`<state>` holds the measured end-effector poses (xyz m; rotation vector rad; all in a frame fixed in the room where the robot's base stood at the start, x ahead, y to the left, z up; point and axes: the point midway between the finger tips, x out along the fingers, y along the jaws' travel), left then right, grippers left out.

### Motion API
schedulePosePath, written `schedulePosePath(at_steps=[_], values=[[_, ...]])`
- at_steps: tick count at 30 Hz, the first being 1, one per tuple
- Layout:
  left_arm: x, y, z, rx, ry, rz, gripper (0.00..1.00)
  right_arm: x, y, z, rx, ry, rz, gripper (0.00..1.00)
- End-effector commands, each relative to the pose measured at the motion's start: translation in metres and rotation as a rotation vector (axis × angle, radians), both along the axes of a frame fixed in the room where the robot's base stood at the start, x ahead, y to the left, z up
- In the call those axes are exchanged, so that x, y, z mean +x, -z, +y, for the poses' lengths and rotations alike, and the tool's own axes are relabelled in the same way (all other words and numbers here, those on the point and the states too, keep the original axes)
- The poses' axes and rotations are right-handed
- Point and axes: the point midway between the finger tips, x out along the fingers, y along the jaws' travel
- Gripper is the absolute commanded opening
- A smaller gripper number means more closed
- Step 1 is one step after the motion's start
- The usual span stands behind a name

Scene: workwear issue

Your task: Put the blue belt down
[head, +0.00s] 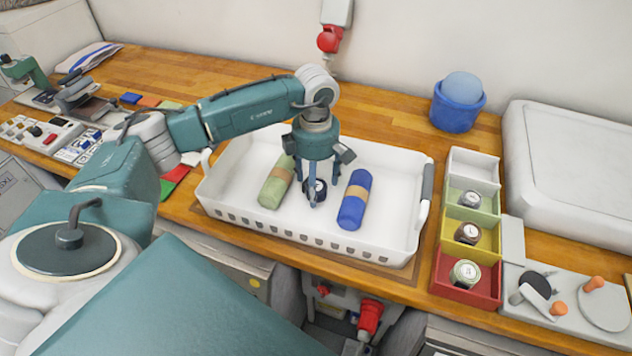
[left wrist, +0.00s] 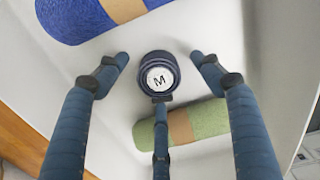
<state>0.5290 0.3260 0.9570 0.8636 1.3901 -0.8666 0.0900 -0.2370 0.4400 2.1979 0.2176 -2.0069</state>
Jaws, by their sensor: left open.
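The blue belt (head: 319,188), a dark navy coil with a white "M" label, stands on the floor of the white basket between two rolls. It also shows in the left wrist view (left wrist: 160,72). My left gripper (head: 313,192) is right above and around it, pointing down. Its three fingers are spread, and in the left wrist view (left wrist: 160,78) gaps show between the two side fingers and the coil. The third finger overlaps the coil's lower edge there; I cannot tell whether it touches. My right gripper is in neither view.
In the white basket (head: 405,245), a green roll (head: 276,182) lies left of the belt and a blue roll (head: 355,200) right. A coloured compartment box (head: 447,215) with several coils stands right of the basket. A blue bucket (head: 457,110) stands behind. The basket's right end is clear.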

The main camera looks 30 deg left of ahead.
Motion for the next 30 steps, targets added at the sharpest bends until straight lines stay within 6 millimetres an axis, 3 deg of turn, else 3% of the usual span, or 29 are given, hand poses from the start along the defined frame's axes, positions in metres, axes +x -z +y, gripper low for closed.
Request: schedulePosePath(at_steps=[5, 19, 24, 30], values=[[0.001, -0.012, 0.0, 0.001, -0.001, -0.004, 0.67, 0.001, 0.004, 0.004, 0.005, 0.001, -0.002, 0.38], [0.001, -0.105, 0.0, 0.0, 0.0, -0.004, 0.67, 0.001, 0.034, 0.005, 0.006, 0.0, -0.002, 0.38], [0.001, -0.12, 0.0, 0.0, 0.001, -0.001, 0.67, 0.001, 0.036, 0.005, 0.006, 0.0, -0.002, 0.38], [0.0, -0.123, 0.0, 0.0, 0.0, 0.001, 0.67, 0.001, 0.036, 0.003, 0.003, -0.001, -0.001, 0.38]])
